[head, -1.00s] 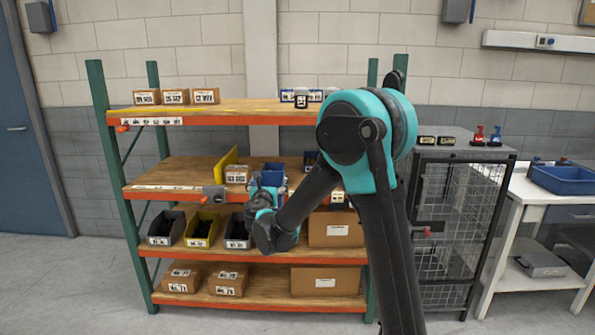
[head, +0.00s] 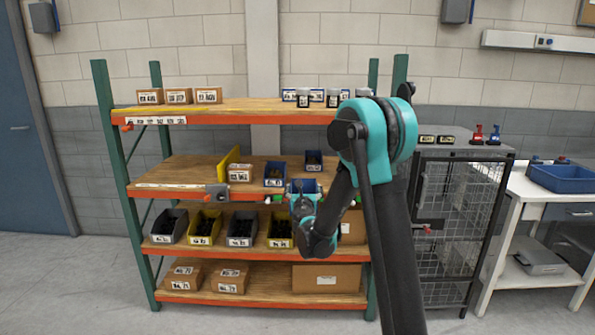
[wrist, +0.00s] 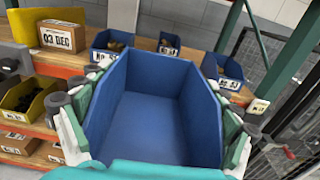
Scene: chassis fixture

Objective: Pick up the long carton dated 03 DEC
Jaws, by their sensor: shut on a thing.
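A brown carton (wrist: 60,37) with a white label reading "03 DEC" stands on the middle shelf in the wrist view, beside a yellow divider. In the head view this carton (head: 239,173) shows right of the divider, its label too small to read. My gripper (head: 304,208) is at the front of the middle shelf, right of the carton and apart from it. In the wrist view my gripper (wrist: 155,130) is shut on an empty blue bin (wrist: 158,108), one finger on each side. The held blue bin (head: 303,186) also shows in the head view.
Small blue bins (wrist: 110,44) (head: 274,174) stand on the middle shelf behind the held bin. The yellow divider (head: 228,164) stands left of the carton. A wire cage (head: 455,210) stands right of the rack.

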